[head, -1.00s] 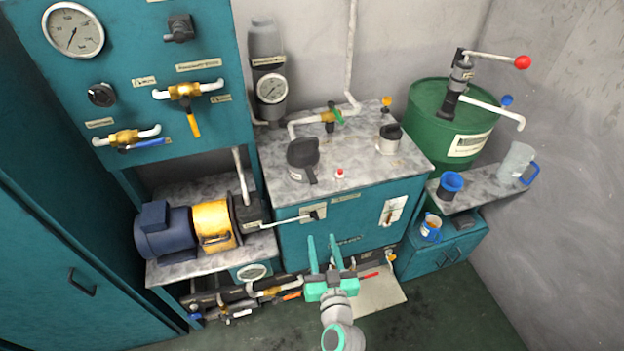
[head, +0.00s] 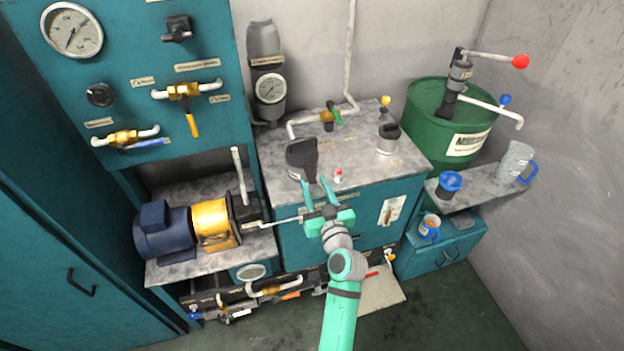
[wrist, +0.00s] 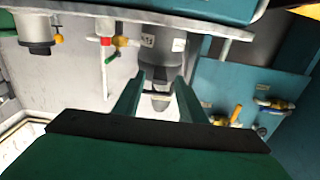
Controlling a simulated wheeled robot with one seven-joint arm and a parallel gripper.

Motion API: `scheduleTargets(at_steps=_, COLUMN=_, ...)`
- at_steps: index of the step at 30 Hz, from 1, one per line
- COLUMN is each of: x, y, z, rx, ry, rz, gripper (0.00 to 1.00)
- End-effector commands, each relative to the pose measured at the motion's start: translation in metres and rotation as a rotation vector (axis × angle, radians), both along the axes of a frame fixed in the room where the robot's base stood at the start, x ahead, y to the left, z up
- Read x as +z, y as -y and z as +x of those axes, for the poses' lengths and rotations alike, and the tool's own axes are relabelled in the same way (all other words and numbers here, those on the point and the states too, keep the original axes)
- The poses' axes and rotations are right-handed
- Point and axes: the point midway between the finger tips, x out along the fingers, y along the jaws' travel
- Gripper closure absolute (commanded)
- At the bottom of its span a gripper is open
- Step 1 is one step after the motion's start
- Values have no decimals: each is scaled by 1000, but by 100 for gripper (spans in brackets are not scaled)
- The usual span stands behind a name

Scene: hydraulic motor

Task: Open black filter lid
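The black filter lid (head: 301,152) sits on a short grey filter body on the marble-patterned top of the teal tank cabinet. Its handle sticks out toward the front. My gripper (head: 314,182) is at the front edge of that top, fingers pointing up toward the handle. In the wrist view, which looks upside down, the two green fingers (wrist: 160,80) are spread apart. The grey filter body (wrist: 172,52) shows just beyond them, and the dark handle appears between or just behind the tips. I cannot tell whether they touch it.
A second grey canister (head: 388,145) with a black cap stands to the right. A small red-topped part (head: 338,174) is close to the right of my fingers. A pipe with a green-handled valve (head: 328,117) runs behind. A green drum (head: 440,118) stands at the right.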

Motion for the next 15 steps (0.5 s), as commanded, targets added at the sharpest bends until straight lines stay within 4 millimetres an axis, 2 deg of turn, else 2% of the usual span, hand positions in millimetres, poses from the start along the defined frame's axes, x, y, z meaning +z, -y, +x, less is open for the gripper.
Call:
scheduleTargets(at_steps=6, x=0, y=-8, z=24, rx=0, ry=0, rz=0, gripper=62)
scheduleTargets(at_steps=15, x=0, y=-9, z=30, rx=-1, ry=-1, rz=0, gripper=62)
